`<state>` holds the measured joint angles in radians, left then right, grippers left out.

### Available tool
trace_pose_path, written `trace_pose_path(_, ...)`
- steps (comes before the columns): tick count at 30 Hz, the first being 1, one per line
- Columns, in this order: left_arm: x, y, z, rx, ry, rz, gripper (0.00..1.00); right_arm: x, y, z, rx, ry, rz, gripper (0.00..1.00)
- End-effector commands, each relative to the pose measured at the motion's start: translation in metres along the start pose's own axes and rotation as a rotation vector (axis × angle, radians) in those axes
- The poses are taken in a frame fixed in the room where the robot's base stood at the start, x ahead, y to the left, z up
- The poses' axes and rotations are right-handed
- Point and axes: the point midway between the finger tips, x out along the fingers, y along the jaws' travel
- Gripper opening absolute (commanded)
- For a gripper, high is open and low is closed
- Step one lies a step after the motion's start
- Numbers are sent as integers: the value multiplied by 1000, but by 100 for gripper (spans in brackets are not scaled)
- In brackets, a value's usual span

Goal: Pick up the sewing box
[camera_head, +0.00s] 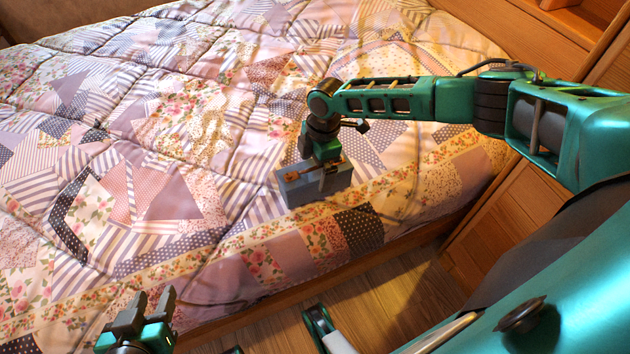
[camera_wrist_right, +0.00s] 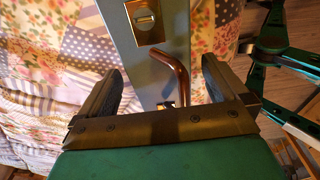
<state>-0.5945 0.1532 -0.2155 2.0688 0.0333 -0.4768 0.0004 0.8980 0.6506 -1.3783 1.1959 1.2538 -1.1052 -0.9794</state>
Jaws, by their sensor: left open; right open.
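The sewing box (camera_head: 300,192) is a small grey-blue box on the quilted bed, near the bed's front edge. In the right wrist view the box (camera_wrist_right: 125,42) shows a brass latch plate and a curved brown handle (camera_wrist_right: 180,72). My right gripper (camera_head: 325,177) is right over the box, pointing down, and hides part of its top. It is open, with its fingers (camera_wrist_right: 162,72) on either side of the handle and a visible gap to it. My left gripper (camera_head: 147,312) is open and empty at the lower left, far from the box.
The patchwork quilt (camera_head: 150,130) is clear around the box. A wooden bed rail (camera_head: 270,295) runs along the front, with wooden floor (camera_head: 400,290) below. Wooden cabinets (camera_head: 510,220) stand at the right, beside my right arm.

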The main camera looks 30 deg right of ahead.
Motion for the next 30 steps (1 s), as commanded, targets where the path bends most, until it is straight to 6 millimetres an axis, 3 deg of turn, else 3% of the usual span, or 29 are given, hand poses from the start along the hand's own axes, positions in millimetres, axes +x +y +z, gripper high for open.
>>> trace_pose_path(4,5,1,7,-5,-1,0,43,19,0,0,1,0,0,100)
trace_pose_path(12,5,1,6,-9,0,-1,43,21,0,0,1,1,1,100)
trace_pose_path(30,4,-1,7,1,0,-1,43,20,0,0,1,0,0,44)
